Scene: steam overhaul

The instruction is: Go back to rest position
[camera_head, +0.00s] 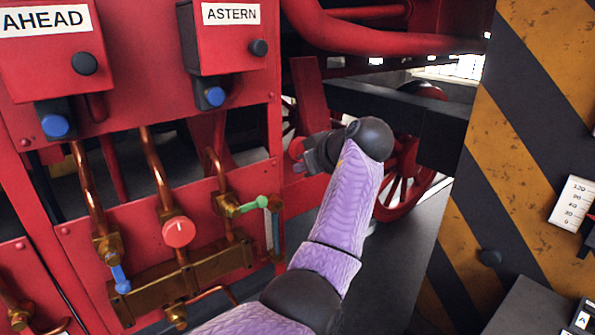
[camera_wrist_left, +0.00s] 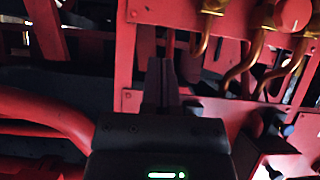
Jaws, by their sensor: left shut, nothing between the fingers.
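My left arm, in a purple sleeve, reaches up from the bottom of the head view. Its dark left gripper (camera_head: 313,158) hangs in the air to the right of the red valve panel (camera_head: 130,190). In the left wrist view the gripper's fingers (camera_wrist_left: 161,85) are together with nothing between them. The gripper appears apart from the panel and its valves. My right gripper is in neither view.
The AHEAD box (camera_head: 40,75) and ASTERN box (camera_head: 230,50) carry black and blue knobs. Below are copper pipes, a red knob (camera_head: 178,232), a green valve handle (camera_head: 250,205) and a blue one (camera_head: 120,280). A striped yellow-black panel (camera_head: 510,150) stands right. Grey floor shows between.

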